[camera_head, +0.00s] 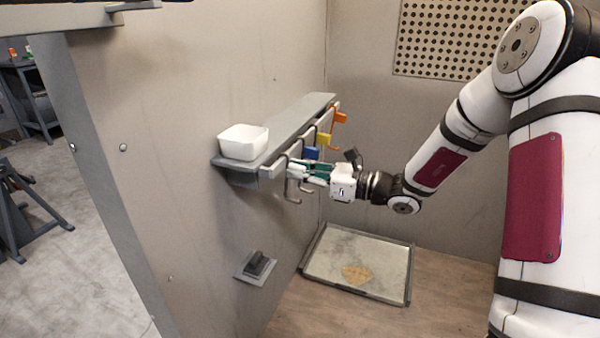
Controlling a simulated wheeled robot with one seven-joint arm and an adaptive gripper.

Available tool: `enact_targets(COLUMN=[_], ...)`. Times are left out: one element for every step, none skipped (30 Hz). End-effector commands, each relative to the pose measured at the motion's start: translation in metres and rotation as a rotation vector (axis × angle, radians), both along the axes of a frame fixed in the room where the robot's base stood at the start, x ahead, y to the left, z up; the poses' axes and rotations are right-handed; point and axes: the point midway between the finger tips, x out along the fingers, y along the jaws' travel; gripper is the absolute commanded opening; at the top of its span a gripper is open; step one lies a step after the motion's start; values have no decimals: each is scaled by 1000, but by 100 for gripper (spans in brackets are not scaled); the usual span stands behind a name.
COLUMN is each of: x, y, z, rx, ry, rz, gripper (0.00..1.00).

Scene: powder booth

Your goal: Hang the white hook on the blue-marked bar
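The rail under the grey shelf carries colour-marked bars: a blue marker (311,153), a yellow marker (323,139) and an orange marker (340,117). A pale hook (292,194) hangs upright at the near end of the rail, its curved lower end showing below the fingers; I take it for the white hook. My gripper (294,169), with green on its fingers, reaches left to the hook's shank, just below and in front of the blue marker. The fingers overlap the hook, so I cannot tell whether they are closed on it or whether its top rests on a bar.
A white bowl (243,142) stands on the near end of the grey shelf (290,125). A dark block on a plate (255,268) is fixed low on the wall. A framed tray (318,255) lies on the floor below. The space right of the rail below my forearm is open.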

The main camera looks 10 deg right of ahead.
Motion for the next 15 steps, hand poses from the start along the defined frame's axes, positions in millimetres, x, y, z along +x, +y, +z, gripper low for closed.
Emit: enact_targets(x=[0,0,0,0,0,0,0,0,0,-1,-1,-1,-1,-1,-1], y=[0,0,0,0,0,0,0,0,0,0,-1,-1,-1,-1,-1], z=[0,0,0,1,1,2,3,4,6,7,9,11,12,14,16], rx=[0,0,0,0,0,0,0,0,0,0,-1,-1,-1,0,-1], ry=[0,0,0,0,0,0,0,0,0,0,-1,-1,-1,-1,-1], rz=[0,0,0,0,0,0,0,0,0,0,0,0,0,0,0], gripper=[0,0,0,0,0,0,0,0,0,0,0,0,0,0,0])
